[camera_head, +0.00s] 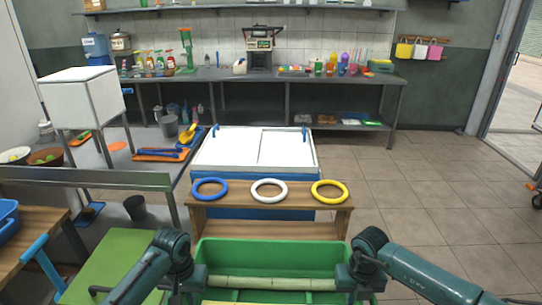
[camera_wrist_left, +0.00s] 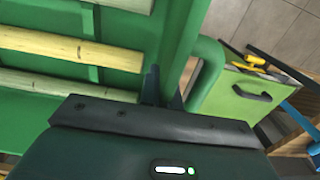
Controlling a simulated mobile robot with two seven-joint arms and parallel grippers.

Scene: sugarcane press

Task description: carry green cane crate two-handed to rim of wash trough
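The green crate (camera_head: 320,254) is at the bottom centre of the head view, directly in front of me, with pale cane sticks (camera_head: 270,283) lying in it. My left gripper (camera_head: 190,288) is at the crate's left side. The left wrist view shows its dark fingers (camera_wrist_left: 163,92) close together at the crate's side wall (camera_wrist_left: 180,45), beside a green loop handle (camera_wrist_left: 207,72). Whether they grip the wall or handle is unclear. My right gripper (camera_head: 356,280) is at the crate's right side, its fingertips hidden. I cannot clearly identify a wash trough.
A wooden stand (camera_head: 270,196) with blue, white and yellow rings is just beyond the crate. Behind it is a blue chest with white lids (camera_head: 230,150). A green-topped cabinet (camera_head: 115,262) is left of the crate. Open tiled floor (camera_head: 430,200) lies to the right.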

